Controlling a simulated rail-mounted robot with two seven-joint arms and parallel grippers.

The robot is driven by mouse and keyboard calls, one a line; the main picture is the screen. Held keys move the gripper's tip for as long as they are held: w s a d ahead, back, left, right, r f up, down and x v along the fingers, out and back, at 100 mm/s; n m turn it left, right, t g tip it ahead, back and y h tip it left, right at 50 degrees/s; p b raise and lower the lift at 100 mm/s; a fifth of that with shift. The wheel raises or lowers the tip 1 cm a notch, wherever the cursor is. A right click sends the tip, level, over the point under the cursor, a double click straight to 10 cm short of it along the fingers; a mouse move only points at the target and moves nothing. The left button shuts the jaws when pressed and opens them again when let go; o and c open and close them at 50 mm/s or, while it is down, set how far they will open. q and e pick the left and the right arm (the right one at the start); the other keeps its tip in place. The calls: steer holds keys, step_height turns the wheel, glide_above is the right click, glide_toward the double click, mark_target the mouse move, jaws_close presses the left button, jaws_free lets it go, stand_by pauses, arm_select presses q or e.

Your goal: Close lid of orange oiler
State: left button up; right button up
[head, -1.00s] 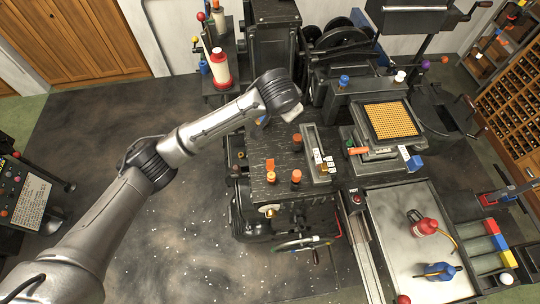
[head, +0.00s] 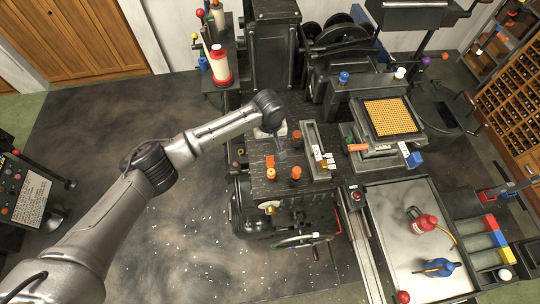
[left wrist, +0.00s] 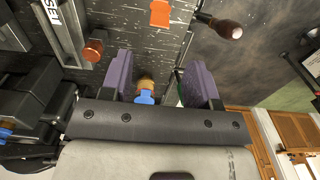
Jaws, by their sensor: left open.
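My left gripper (head: 279,146) is over the back left of the dark machine top, pointing down. In the left wrist view its two purple fingers (left wrist: 160,78) stand apart and open. A small brass fitting with a blue part (left wrist: 146,85) shows between them, with no grip on it visible. An upright orange flap (head: 270,162), possibly the orange oiler's lid, stands nearer the front; it also shows at the top of the left wrist view (left wrist: 160,13). An orange round fitting (head: 296,173) is to its right. Another (head: 297,135) is farther back and shows in the left wrist view (left wrist: 93,50).
A metal channel (head: 318,150) with white tags runs along the machine top's right side. A handwheel (head: 302,241) is below its front edge. A tray (head: 400,250) at right holds a red can (head: 422,223) and a blue can (head: 438,268).

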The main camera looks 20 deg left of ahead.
mark_target(270, 161)
arm_select(q)
step_height(270, 161, down, 10)
steer(key=shift+f, duration=0.1)
stand_by(0.4)
